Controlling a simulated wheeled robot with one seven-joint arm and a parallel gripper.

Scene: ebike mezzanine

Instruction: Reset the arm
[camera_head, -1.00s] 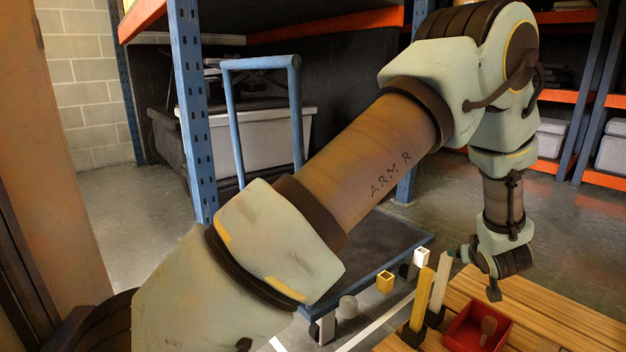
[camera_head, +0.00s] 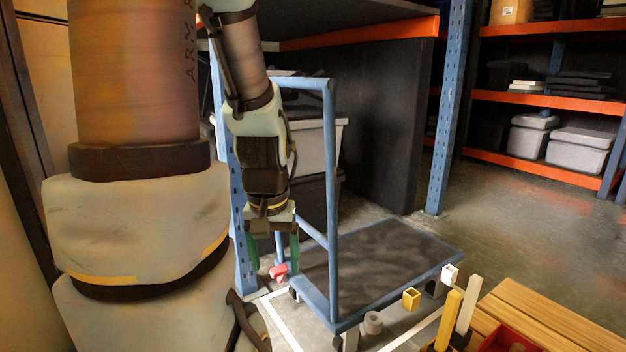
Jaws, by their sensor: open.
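My arm rises along the left of the head view and bends down at its far end. My gripper (camera_head: 273,262) hangs pointing down in front of the blue trolley's (camera_head: 332,200) handle side. Its two green fingers are spread apart and nothing is held between them. A small red-pink piece (camera_head: 278,271) shows just below the fingertips. I cannot tell its exact depth relative to them.
A wooden slatted table (camera_head: 545,310) with a red tray (camera_head: 490,345), a yellow post (camera_head: 448,318) and a cream post (camera_head: 467,305) is at lower right. A yellow square piece (camera_head: 411,299) is near the trolley. Shelving (camera_head: 560,98) stands behind; floor at right is clear.

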